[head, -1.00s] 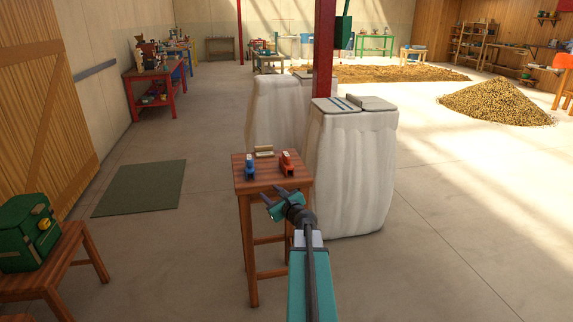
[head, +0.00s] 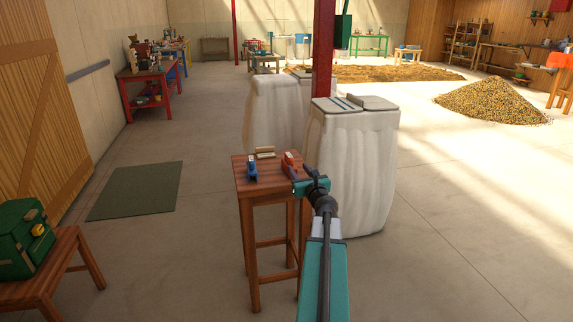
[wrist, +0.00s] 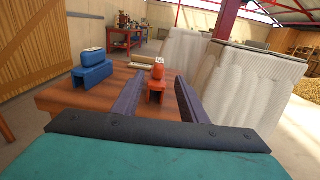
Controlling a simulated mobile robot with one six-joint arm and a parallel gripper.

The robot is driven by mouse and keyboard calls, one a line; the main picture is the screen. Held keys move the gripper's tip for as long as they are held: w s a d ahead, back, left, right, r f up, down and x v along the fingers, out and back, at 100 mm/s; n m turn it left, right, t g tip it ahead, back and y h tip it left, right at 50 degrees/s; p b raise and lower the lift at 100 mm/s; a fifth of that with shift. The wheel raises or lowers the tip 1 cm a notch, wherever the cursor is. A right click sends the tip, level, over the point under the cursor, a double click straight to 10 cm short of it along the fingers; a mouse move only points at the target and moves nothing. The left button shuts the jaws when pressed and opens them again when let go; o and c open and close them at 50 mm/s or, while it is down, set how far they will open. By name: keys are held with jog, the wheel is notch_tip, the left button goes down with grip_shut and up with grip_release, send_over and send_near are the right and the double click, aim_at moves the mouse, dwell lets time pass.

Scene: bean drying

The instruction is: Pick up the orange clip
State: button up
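The orange clip (head: 289,162) stands on the small wooden stool (head: 251,186), near its right back edge in the head view. In the wrist view the orange clip (wrist: 158,82) shows between the two fingers of my gripper (wrist: 157,95), a little ahead of them. My gripper (head: 305,183) is open, at the right edge of the stool. The fingers stand on either side of the clip, and I cannot tell whether they touch it. A blue clip (head: 251,169) stands to the left on the same stool; it also shows in the wrist view (wrist: 92,70).
A wooden block-like holder (head: 265,153) lies at the stool's back. White sacks (head: 352,165) stand close behind and to the right. A green box (head: 22,240) sits on a low bench (head: 62,262) at left. The floor in front is free.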

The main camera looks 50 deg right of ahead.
jog(key=shift+s+d+r, duration=0.1)
jog(key=shift+r, duration=0.05)
send_near(288, 153)
jog(key=shift+f+x, duration=0.2)
jog(key=shift+x, duration=1.05)
jog(key=shift+f+x, duration=0.15)
jog(key=shift+x, duration=1.1)
jog(key=shift+d, duration=0.15)
jog(key=shift+x, duration=2.55)
jog(key=shift+a, duration=0.25)
jog(key=shift+c, duration=0.4)
grip_shut()
